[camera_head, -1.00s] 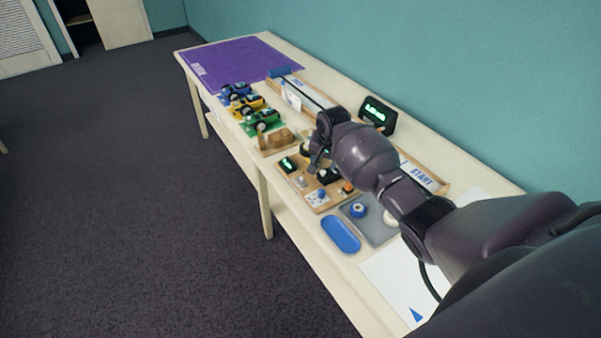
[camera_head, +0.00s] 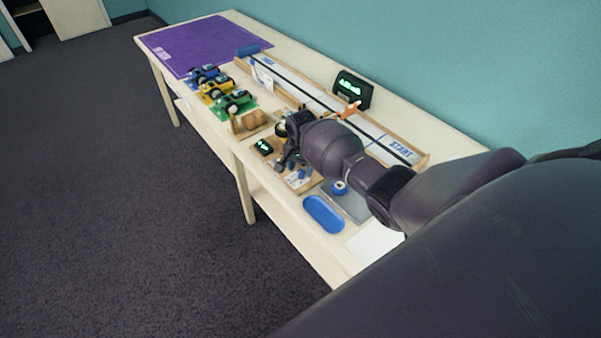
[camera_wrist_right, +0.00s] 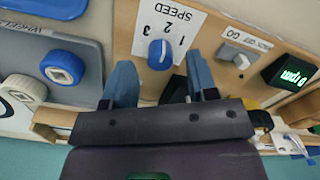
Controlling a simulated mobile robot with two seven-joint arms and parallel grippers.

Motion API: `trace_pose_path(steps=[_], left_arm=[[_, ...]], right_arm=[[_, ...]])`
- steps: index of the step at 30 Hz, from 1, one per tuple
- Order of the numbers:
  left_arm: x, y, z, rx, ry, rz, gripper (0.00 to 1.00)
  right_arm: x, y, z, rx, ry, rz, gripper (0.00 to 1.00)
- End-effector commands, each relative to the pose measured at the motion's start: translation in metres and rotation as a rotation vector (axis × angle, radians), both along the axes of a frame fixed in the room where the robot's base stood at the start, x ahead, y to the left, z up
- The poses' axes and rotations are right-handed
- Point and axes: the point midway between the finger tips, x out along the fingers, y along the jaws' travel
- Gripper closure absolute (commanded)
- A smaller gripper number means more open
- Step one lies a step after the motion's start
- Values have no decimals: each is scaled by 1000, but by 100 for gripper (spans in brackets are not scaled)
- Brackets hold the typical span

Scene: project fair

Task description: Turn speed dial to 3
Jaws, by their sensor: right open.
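The speed dial (camera_wrist_right: 160,55) is a round blue knob on a white card marked SPEED with 1, 2 and 3, in the right wrist view. Its pointer setting is too small to read surely. My right gripper (camera_wrist_right: 160,68) is open, with one blue finger on each side of the dial; I cannot tell whether either touches it. In the head view my right gripper (camera_head: 290,161) is low over the control board, and my arm hides part of that board. My left gripper is not in view.
A go switch (camera_wrist_right: 235,56) and a lit green display (camera_wrist_right: 290,73) sit beside the dial. A grey tray (camera_wrist_right: 88,57) holds blue and white wheels. In the head view, a blue tray (camera_head: 324,214), toy cars (camera_head: 215,90) and a long track (camera_head: 300,92) share the table.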

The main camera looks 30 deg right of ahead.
Motion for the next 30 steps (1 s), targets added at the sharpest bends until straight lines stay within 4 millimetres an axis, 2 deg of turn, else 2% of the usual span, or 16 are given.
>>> trace_pose_path(steps=[1, 6, 16, 26, 30], left_arm=[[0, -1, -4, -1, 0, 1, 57], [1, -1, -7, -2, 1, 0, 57], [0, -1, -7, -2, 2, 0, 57], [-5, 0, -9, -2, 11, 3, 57], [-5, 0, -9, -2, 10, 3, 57]], right_arm=[[0, 0, -8, 0, 2, 0, 47], [0, 0, -18, -1, 1, 0, 47], [0, 0, -20, 0, 0, 1, 47], [0, 0, -20, 0, 0, 0, 96], [0, 0, -20, 0, 0, 4, 97]])
